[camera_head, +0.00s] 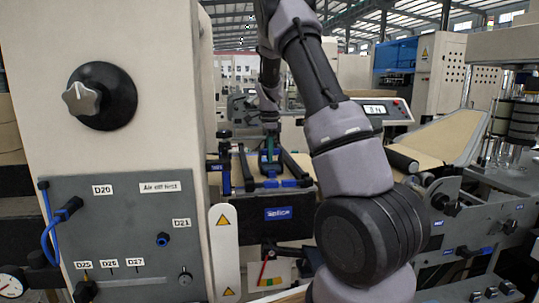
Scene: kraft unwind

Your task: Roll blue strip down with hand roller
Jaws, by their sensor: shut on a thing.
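My arm reaches up and over to the splice table (290,171), where my gripper (269,129) points down, small and far off. It is shut on a dark green-teal thing (270,158), probably the hand roller. The held thing is just above or touching the table; I cannot tell which. A blue strip (288,183) lies across the front part of the table, close to the held thing. The fingers and the roller's underside are too small to make out.
A tall beige cabinet (150,40) with a grey panel (125,235) stands close on the left. A blue-and-black post (225,165) stands left of the table. A display box (380,110) is behind my arm. Kraft web (445,140) and rollers (440,190) fill the right.

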